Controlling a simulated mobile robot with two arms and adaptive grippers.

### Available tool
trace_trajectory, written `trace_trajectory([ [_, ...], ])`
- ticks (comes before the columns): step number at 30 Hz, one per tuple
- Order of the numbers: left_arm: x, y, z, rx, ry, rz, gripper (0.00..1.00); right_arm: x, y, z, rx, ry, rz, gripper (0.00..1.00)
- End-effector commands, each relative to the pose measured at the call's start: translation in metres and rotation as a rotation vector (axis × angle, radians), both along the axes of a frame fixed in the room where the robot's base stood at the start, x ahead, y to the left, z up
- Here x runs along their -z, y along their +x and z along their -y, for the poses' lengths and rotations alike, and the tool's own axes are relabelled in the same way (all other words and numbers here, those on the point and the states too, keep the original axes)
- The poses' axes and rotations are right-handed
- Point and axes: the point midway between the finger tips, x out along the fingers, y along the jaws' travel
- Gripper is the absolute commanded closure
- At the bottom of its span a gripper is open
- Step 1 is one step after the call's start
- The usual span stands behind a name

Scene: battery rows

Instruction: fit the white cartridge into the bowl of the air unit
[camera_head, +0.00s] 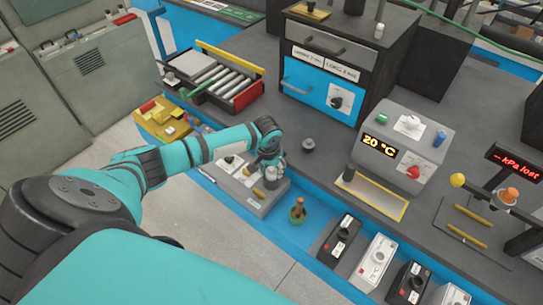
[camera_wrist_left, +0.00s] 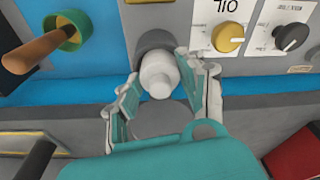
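The white cartridge (camera_wrist_left: 158,76) stands out between the two fingers of my left gripper (camera_wrist_left: 160,72), which also shows in the head view (camera_head: 271,174). The fingers close in on both its sides, and it appears gripped. A dark round part (camera_wrist_left: 153,42) lies just beyond the cartridge's tip. I cannot tell whether the cartridge touches or enters it. A grey unit with white label plates (camera_head: 256,204) lies under the gripper in the head view. I cannot clearly make out the bowl. My right gripper is not seen.
A green cup with a brown handle (camera_head: 298,209) stands right of the grey unit, close to my gripper. Several black and white boxes (camera_head: 373,262) line the front edge. A roller tray (camera_head: 218,82) and a blue drawer cabinet (camera_head: 318,88) stand behind.

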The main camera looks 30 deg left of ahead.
Motion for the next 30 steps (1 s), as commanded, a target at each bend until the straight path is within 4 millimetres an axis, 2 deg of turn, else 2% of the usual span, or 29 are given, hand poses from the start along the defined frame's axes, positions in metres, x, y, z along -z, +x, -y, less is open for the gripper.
trace_trajectory([
  [1,0.000,0.000,0.000,0.000,0.000,0.000,0.51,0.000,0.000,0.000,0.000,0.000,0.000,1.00],
  [5,0.000,0.000,0.000,0.000,0.000,0.000,0.34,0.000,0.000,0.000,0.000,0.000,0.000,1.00],
  [13,-0.001,0.000,0.000,0.000,0.000,0.000,0.34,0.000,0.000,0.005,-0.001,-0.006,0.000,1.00],
  [16,-0.008,0.000,0.000,0.000,-0.001,0.002,0.34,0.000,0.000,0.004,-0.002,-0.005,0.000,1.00],
  [20,-0.028,-0.003,0.000,0.001,0.000,0.003,0.34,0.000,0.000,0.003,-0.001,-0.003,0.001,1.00],
  [30,-0.096,-0.014,0.002,0.000,0.001,0.003,0.34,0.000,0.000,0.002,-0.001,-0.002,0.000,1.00],
])
